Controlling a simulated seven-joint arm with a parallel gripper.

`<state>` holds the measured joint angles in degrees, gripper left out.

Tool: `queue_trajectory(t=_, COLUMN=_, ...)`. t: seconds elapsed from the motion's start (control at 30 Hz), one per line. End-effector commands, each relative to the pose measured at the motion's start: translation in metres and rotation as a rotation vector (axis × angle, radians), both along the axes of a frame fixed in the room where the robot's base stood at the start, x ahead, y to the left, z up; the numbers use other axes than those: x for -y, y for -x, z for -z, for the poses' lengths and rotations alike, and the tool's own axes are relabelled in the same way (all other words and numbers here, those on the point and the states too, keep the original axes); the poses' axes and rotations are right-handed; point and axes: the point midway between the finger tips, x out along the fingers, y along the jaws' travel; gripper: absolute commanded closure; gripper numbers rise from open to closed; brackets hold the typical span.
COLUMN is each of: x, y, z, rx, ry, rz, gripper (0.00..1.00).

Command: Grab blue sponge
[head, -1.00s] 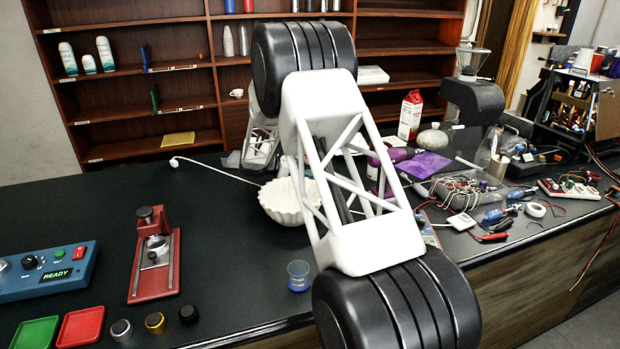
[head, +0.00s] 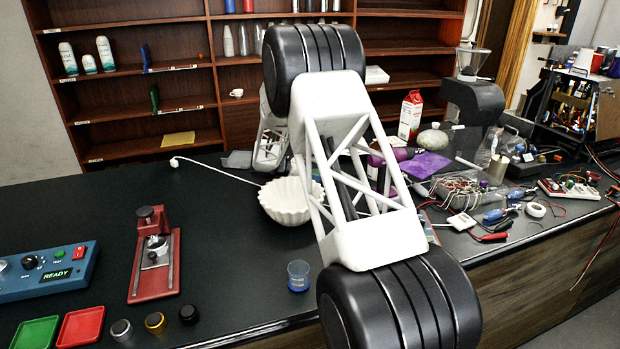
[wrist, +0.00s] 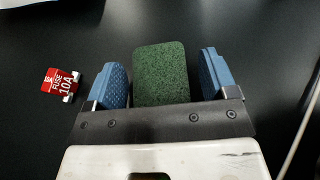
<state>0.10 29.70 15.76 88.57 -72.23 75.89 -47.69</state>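In the wrist view a dark green sponge (wrist: 161,72) sits between the blue pads of my gripper (wrist: 161,80). My gripper is open, with a gap on each side of the sponge. I cannot tell how far above the counter the fingertips are. No blue sponge is plainly in view. A thin blue item (head: 146,57) stands on the back shelf, and a thin green one (head: 154,97) stands on the shelf below it; I cannot tell what they are. In the head view my arm hides the fingertips and the green sponge.
A red 10A fuse (wrist: 60,84) lies left of my gripper. A white fluted bowl (head: 288,203) and a small blue cup (head: 298,275) stand on the dark counter near my arm. A purple cloth (head: 428,164) and tangled wires (head: 465,190) crowd the right. The counter's left-centre has free room.

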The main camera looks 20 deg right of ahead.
Motion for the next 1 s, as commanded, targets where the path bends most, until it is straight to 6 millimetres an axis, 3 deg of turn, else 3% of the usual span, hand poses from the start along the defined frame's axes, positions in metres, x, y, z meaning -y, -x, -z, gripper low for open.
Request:
queue_trajectory(t=0.03, x=0.0, y=0.0, z=0.0, rx=0.0, ry=0.0, rz=0.0, gripper=0.29)
queue_trajectory(t=0.3, x=0.0, y=0.0, z=0.0, rx=0.0, ry=0.0, rz=0.0, gripper=0.69)
queue_trajectory(t=0.73, x=0.0, y=0.0, z=-0.004, rx=0.001, ry=0.0, rz=0.0, gripper=0.7)
queue_trajectory(t=1.0, x=0.0, y=0.0, z=-0.03, rx=0.002, ry=0.0, rz=0.001, gripper=0.7)
